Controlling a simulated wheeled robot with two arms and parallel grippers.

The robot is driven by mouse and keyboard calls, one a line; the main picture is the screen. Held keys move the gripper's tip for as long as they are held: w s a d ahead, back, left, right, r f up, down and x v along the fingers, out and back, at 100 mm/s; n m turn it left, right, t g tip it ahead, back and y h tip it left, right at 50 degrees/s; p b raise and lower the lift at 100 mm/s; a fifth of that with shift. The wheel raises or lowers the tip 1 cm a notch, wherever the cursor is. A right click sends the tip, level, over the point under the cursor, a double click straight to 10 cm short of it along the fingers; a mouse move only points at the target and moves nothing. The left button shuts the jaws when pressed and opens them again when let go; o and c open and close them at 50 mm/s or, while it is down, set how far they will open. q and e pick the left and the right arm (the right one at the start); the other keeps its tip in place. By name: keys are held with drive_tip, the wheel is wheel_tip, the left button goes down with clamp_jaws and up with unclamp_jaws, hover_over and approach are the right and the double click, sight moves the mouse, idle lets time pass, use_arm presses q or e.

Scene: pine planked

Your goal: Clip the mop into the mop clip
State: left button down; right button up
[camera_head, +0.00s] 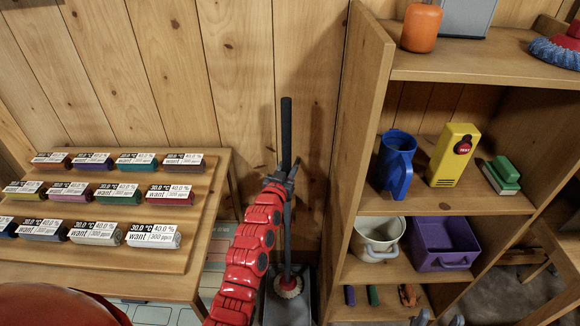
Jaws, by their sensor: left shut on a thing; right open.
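The mop (286,125) stands nearly upright by the plank wall, between the table and the shelf unit. It has a dark handle, and its red and white head (288,284) is low down at a grey bin (287,308); I cannot tell whether the head touches it. My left gripper (285,177), at the end of the red arm, is shut on the mop's handle. My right gripper (438,319) shows only its fingertips at the bottom edge, apart and empty, in front of the lower shelf. I cannot clearly make out the mop clip; the gripper and handle may hide it.
A wooden table (215,195) with rows of labelled coloured blocks stands at left. The wooden shelf unit (352,150) rises close to the mop's right, holding a blue jug (395,165), a yellow box (453,155), a white pot (378,240) and a purple bin (443,243).

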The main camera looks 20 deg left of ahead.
use_arm(q)
drive_tip(key=shift+f+b, duration=0.55)
drive_tip(key=shift+b, duration=0.1)
idle(1.2)
drive_tip(key=c, duration=0.5)
unclamp_jaws()
drive_tip(key=s, duration=1.7)
drive_tip(key=shift+s+a, duration=0.15)
drive_tip(key=shift+s, duration=0.05)
